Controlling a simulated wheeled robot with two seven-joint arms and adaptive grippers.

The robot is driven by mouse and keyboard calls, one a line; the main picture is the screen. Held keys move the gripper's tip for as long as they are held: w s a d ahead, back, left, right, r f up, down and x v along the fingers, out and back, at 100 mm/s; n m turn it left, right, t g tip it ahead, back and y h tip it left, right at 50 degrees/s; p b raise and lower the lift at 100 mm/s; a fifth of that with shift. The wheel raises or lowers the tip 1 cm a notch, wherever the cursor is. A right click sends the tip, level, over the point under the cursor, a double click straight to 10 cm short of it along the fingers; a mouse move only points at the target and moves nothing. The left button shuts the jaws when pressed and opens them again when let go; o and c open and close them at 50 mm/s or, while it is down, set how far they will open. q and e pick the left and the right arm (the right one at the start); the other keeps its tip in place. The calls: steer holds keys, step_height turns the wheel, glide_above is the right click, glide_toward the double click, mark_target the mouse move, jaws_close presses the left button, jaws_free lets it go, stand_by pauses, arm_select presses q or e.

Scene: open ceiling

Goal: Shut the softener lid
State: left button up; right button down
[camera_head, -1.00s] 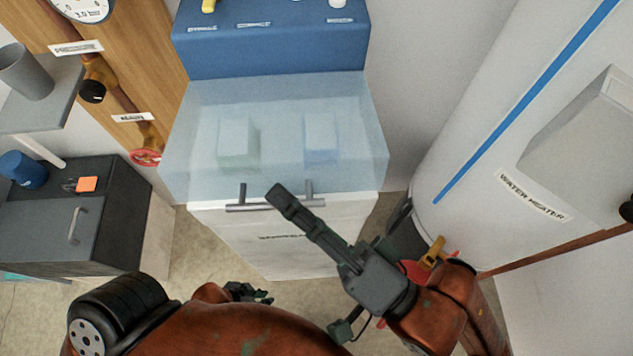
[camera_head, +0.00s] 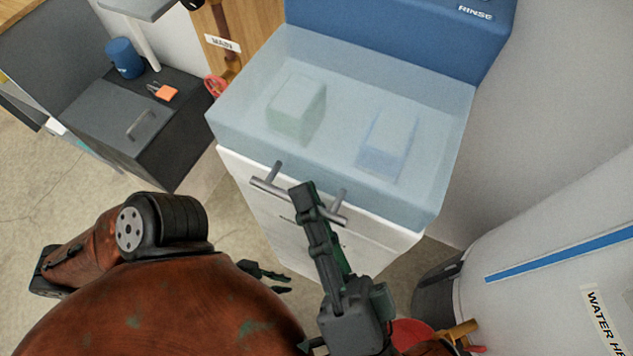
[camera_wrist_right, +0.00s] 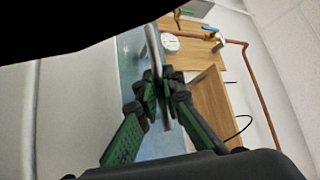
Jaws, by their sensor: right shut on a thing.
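The softener lid (camera_head: 350,75) is a translucent pale blue box-like cover. It rests over the white softener cabinet (camera_head: 268,212), and two pale blocks show through it. A grey bar handle (camera_head: 268,186) sits at its front edge. My right gripper (camera_head: 304,192) is at this handle, shut on the bar, and covers its middle. In the right wrist view the green and black fingers (camera_wrist_right: 160,98) close around the grey handle bar (camera_wrist_right: 153,45). My left gripper (camera_head: 270,277) is low in front of the cabinet, apart from the lid; its opening is unclear.
A blue control panel (camera_head: 400,30) rises behind the lid. The white water heater (camera_head: 545,250) stands close at the right. A dark cabinet (camera_head: 140,125) with a blue cup (camera_head: 124,58) and an orange padlock (camera_head: 164,93) stands at the left. Open floor lies between.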

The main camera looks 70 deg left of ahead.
steer(key=shift+f, duration=0.35)
steer(key=c, duration=2.3)
jaws_free()
steer(key=shift+w, duration=0.1)
steer(key=shift+c, duration=0.2)
steer(key=shift+r, duration=0.15)
steer(key=v, duration=1.2)
